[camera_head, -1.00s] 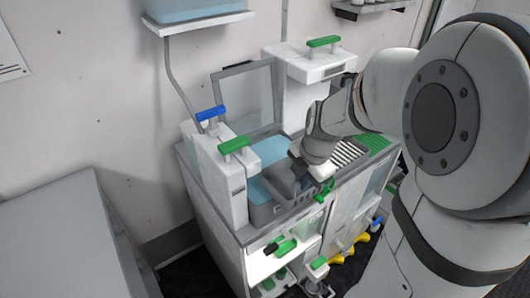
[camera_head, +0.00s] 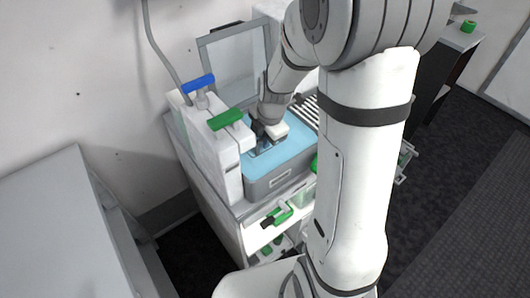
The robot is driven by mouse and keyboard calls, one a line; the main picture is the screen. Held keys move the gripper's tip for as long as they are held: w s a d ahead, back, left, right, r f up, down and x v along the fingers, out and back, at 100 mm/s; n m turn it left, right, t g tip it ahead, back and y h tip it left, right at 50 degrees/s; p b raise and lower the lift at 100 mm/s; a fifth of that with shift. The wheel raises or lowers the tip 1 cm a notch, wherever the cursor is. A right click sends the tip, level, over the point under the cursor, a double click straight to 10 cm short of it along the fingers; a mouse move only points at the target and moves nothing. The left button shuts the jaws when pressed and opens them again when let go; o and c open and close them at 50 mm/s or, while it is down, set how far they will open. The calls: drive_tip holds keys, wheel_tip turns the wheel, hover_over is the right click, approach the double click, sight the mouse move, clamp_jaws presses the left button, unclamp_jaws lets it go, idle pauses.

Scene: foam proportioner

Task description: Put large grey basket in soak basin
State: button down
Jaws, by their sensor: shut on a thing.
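The soak basin (camera_head: 281,180) is a grey box filled with light blue liquid, set into the cabinet top, with its clear framed lid raised behind it. My gripper (camera_head: 262,146) is down at the liquid in the back left part of the basin, shut on the large grey basket (camera_head: 264,151). Only a small dark part of the basket shows below the fingers. The rest seems to be under the blue surface, and whether it touches the bottom cannot be seen.
A white dispenser with a blue handle (camera_head: 198,83) and a green handle (camera_head: 226,120) stands close at the basin's left. The raised lid (camera_head: 236,66) is behind. A white striped rack (camera_head: 308,108) lies to the right. Green-handled items (camera_head: 278,215) sit on the shelf below.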

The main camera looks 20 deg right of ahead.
drive_tip(key=shift+f+b, duration=1.1)
drive_tip(key=shift+f, duration=1.3)
drive_tip(key=shift+f, duration=0.15)
drive_tip(key=c, duration=1.5)
unclamp_jaws()
